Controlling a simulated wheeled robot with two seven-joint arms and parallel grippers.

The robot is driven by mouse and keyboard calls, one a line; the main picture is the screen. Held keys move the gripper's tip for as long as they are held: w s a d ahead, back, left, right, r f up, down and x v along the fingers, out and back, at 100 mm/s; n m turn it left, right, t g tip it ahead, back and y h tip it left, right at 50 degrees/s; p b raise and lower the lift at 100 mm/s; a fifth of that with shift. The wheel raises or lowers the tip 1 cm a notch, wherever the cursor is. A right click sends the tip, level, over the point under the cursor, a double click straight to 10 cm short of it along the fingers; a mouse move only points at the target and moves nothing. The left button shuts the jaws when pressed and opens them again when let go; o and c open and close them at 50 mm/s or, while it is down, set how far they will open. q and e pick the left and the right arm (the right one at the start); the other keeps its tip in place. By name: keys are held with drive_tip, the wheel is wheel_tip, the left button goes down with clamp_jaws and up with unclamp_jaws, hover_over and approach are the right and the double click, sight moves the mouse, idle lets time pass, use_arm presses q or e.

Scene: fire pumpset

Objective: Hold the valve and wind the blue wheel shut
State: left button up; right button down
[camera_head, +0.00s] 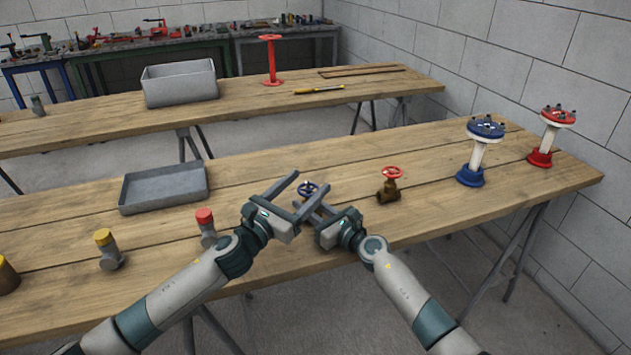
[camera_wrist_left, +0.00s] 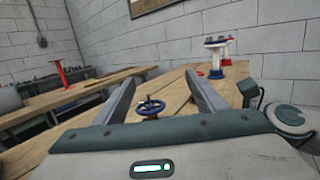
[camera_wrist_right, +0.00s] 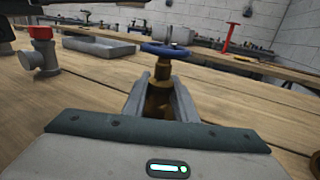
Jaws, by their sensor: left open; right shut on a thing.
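The valve has a blue handwheel (camera_head: 308,188) on a brass body, and stands on the near table. In the right wrist view the blue wheel (camera_wrist_right: 166,49) sits above the brass body (camera_wrist_right: 158,95), between my right fingers. My right gripper (camera_head: 314,203) is shut on the valve body, below the wheel. My left gripper (camera_head: 297,194) is open, with its fingers apart, up and to the left of the wheel. In the left wrist view the wheel (camera_wrist_left: 151,107) shows between the open fingers (camera_wrist_left: 160,100), farther off and apart from them. The lower valve body is hidden by the grippers in the head view.
A red-wheeled brass valve (camera_head: 390,184) stands to the right. Blue (camera_head: 480,150) and red (camera_head: 551,135) pedestals stand farther right. A red-capped fitting (camera_head: 206,227), a yellow-capped fitting (camera_head: 107,249) and a grey tray (camera_head: 164,187) are to the left.

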sight(303, 195)
use_arm(q)
drive_tip(key=a+f+y, duration=0.1)
drive_tip(key=a+f+n+y, duration=0.1)
drive_tip(key=f, duration=0.1)
drive_tip(key=s+a+f+y, duration=0.1)
drive_tip(key=f, duration=0.1)
drive_tip(key=shift+f+n, duration=0.1)
drive_tip(key=shift+n, duration=0.3)
drive_tip(key=x, duration=1.2)
drive_tip(key=shift+a, duration=0.1)
drive_tip(key=c, duration=1.1)
